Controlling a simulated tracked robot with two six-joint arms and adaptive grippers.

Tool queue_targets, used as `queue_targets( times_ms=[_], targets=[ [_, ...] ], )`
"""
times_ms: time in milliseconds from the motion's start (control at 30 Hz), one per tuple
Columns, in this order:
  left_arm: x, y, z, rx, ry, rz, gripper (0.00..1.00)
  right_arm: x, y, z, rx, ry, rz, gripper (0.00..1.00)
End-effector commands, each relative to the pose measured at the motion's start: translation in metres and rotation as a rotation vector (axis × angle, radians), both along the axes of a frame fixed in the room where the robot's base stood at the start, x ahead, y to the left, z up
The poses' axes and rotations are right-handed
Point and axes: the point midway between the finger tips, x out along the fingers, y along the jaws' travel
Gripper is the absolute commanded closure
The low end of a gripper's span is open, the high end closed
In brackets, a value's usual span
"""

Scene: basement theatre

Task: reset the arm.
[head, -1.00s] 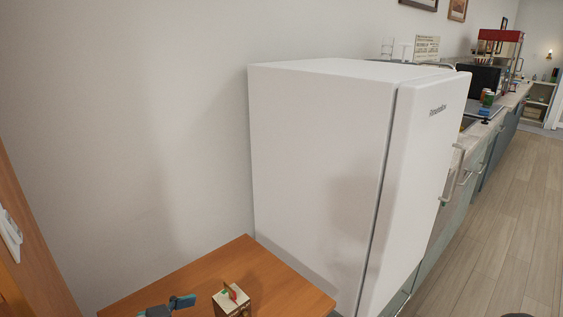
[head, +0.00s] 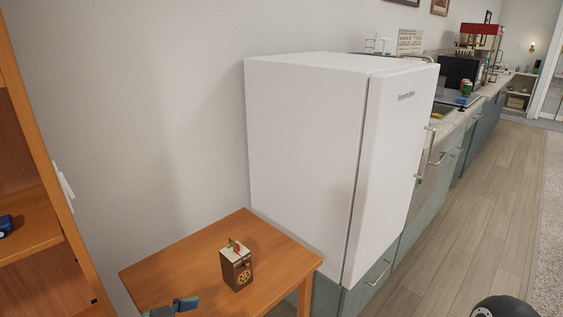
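A dark rounded part of my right arm (head: 503,307) shows at the bottom right. My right gripper is out of view.
A wooden table (head: 205,255) carries a small brown box with a cream top (head: 237,268). A white fridge (head: 305,150) stands behind it. A wooden shelf (head: 35,225) is at the left. A counter (head: 455,130) runs back on the right beside open floor (head: 465,215).

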Motion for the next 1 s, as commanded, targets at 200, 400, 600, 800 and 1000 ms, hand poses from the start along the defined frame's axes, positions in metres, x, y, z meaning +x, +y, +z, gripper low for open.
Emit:
queue_targets(
  times_ms=[200,400,600,800,1000],
  targets=[
    [-0.009,-0.031,-0.021,-0.074,0.152,-0.005,0.00,0.000,0.000,0.027,0.000,0.001,0.000,0.05],
    [-0.023,-0.054,-0.060,-0.146,0.375,0.102,0.00,0.000,0.000,0.053,0.000,0.001,0.000,0.05],
    [-0.067,-0.067,-0.125,-0.132,0.700,0.308,0.00,0.000,0.000,0.081,0.000,0.001,0.000,0.05],
    [-0.144,-0.056,-0.188,-0.002,1.030,0.542,0.00,0.000,0.000,0.092,0.000,0.001,0.000,0.05],
    [-0.180,-0.037,-0.206,0.089,1.170,0.672,0.00,0.000,0.000,0.089,0.000,0.002,0.001,0.05]
  ],
)
